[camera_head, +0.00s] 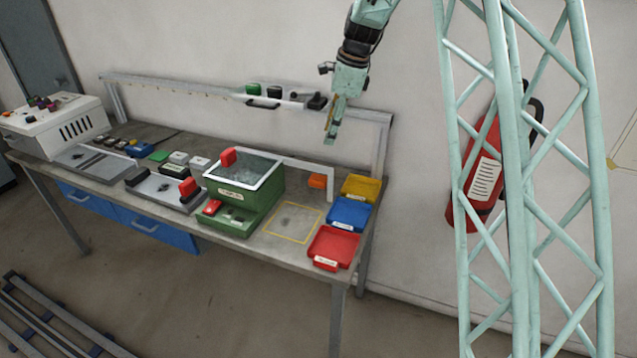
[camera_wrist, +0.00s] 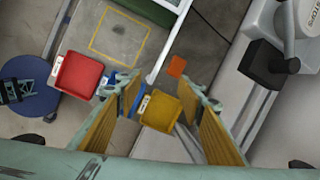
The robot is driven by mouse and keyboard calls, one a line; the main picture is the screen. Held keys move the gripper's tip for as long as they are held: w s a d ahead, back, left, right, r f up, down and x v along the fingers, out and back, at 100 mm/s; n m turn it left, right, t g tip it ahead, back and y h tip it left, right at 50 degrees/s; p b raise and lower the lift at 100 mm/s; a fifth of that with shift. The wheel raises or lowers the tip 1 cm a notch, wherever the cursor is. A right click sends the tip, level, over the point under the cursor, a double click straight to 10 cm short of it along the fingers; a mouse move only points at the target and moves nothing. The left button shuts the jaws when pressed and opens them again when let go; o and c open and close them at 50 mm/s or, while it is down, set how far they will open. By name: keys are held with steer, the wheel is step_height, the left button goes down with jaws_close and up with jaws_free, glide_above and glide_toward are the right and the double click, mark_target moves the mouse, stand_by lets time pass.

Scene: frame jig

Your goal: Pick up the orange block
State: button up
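The orange block (camera_head: 317,181) lies on the grey workbench behind the taped square, left of the yellow tray, near a white frame post. It also shows in the wrist view (camera_wrist: 177,66), beyond the fingertips and apart from them. My gripper (camera_head: 331,133) hangs above the back right of the bench, well above the block. In the wrist view my gripper (camera_wrist: 165,92) has its two fingers spread wide with nothing held between them; the yellow tray (camera_wrist: 160,111) shows below the gap.
Red (camera_head: 334,247), blue (camera_head: 349,213) and yellow (camera_head: 361,188) trays line the bench's right end. A green bin (camera_head: 237,203) with a white rim stands left of the taped square (camera_head: 293,222). The white frame (camera_head: 331,185) rises close to the block. The taped square is clear.

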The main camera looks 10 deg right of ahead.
steer(key=w+d+f+m, duration=0.1)
steer(key=w+f+m, duration=0.2)
steer(key=w+f, duration=0.4)
step_height(320, 180, down, 4)
steer(key=shift+w+d+m, duration=0.3)
steer(key=shift+w+m, duration=0.1)
steer(key=shift+f, duration=0.15)
glide_above(319, 178)
steer(key=d, duration=0.1)
steer(key=shift+s+d+f+b, duration=0.1)
steer(key=shift+s+f+b, duration=0.15)
steer(key=shift+f, duration=1.75)
steer(key=shift+s+d+f+b, duration=0.1)
steer(key=shift+s+f, duration=0.1)
steer(key=shift+f, duration=1.8)
steer(key=shift+f, duration=0.15)
steer(key=shift+b+x, duration=0.45)
steer(key=shift+x, duration=2)
steer(key=shift+a, duration=0.15)
steer(key=c, duration=0.7)
